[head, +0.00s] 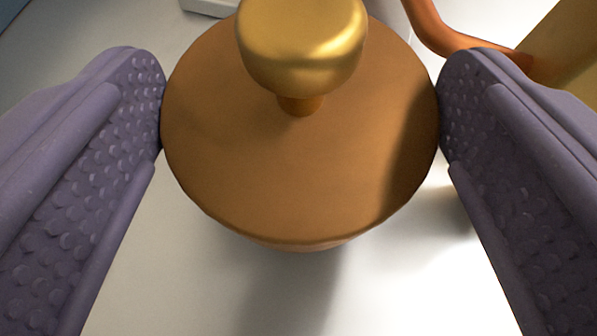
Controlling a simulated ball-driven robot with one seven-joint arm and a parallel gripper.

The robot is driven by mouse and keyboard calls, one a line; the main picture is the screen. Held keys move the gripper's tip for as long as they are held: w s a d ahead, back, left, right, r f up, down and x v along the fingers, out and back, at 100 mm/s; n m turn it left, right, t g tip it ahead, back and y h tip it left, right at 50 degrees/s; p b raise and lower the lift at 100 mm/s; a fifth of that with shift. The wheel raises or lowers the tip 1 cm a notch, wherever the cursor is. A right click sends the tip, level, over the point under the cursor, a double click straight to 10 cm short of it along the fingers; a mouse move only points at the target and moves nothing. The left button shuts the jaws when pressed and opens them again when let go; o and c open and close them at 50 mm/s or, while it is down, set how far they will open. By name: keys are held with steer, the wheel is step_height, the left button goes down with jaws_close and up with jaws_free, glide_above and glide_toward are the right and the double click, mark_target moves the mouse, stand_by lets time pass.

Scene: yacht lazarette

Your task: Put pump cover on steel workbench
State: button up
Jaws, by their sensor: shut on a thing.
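The pump cover (290,185) is a round copper-brown disc with a shiny gold knob (302,45) on top. It fills the middle of the head view. My gripper (300,115) has its two purple, studded fingers pressed against the left and right edges of the disc, so it is shut on the cover. The knob points up toward the camera. A pale, smooth surface (200,270) lies below the cover; I cannot tell whether it is the steel workbench, or whether the cover touches it. The cover's underside is mostly hidden.
A copper-coloured curved pipe or handle (430,30) and a gold-yellow block-like thing (570,60) stand close by at the upper right, partly behind the right finger. A pale grey object (208,7) shows at the top edge. The pale surface at lower left looks clear.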

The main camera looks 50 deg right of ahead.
steer(key=shift+f, duration=0.55)
